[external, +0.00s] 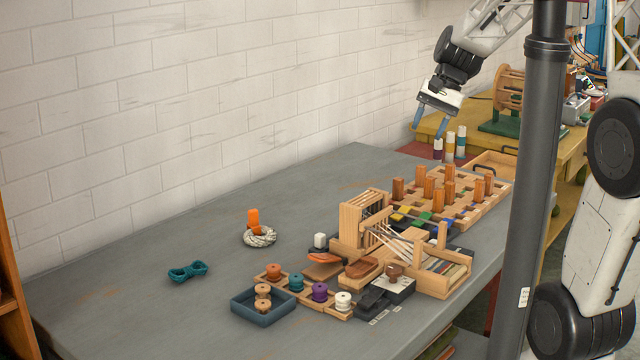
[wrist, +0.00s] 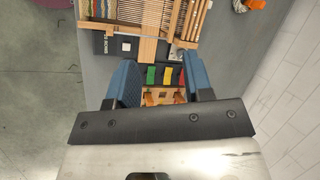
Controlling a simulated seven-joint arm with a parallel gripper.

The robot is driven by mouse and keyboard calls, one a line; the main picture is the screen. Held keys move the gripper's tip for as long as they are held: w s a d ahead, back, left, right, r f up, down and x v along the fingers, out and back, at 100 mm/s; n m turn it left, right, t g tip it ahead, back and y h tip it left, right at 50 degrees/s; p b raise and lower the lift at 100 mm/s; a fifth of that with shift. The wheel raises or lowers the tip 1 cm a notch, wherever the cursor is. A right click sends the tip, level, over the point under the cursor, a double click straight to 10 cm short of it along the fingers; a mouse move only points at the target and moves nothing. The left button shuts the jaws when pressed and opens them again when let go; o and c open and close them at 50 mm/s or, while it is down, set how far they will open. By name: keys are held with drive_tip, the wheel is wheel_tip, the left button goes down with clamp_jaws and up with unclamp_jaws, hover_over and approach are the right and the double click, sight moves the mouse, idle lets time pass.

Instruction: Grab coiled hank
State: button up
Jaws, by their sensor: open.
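A coiled hank (external: 260,237) of pale grey-and-white speckled yarn lies on the grey table left of centre in the external view. An orange upright piece (external: 254,219) stands at the coil; whether it is inside or behind the ring I cannot tell. In the wrist view, a bit of the coil (wrist: 239,6) and the orange piece (wrist: 256,4) show at the top edge, partly cut off. A teal twisted hank (external: 188,271) lies further left. My gripper (external: 431,131) is open and empty, high above the table's far end, well away from the coil.
A wooden loom (external: 362,225) and a pegboard with upright wooden pegs (external: 448,198) fill the table's right side. A dark blue tray (external: 262,309) and several spools stand near the front. The table left of and behind the coil is mostly clear, bordered by a brick wall.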

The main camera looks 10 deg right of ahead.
drive_tip(key=w+a+f+m+g+y, duration=0.2)
drive_tip(key=w+a+f, duration=0.2)
drive_tip(key=w+a, duration=0.3)
drive_tip(key=w+a+f+m+g+y, duration=0.1)
drive_tip(key=w+a+f, duration=0.45)
drive_tip(key=a, duration=0.35)
drive_tip(key=m+g+y, duration=0.2)
drive_tip(key=m+y, duration=0.2)
drive_tip(key=m, duration=0.1)
approach(249, 216)
drive_tip(key=shift+x, duration=1.2)
drive_tip(key=shift+w+a+f, duration=0.1)
drive_tip(key=shift+w+a, duration=0.05)
drive_tip(key=shift+a, duration=0.15)
drive_tip(key=shift+x, duration=1.25)
drive_tip(key=shift+s+x, duration=0.25)
drive_tip(key=shift+x, duration=2.35)
drive_tip(key=shift+d, duration=0.15)
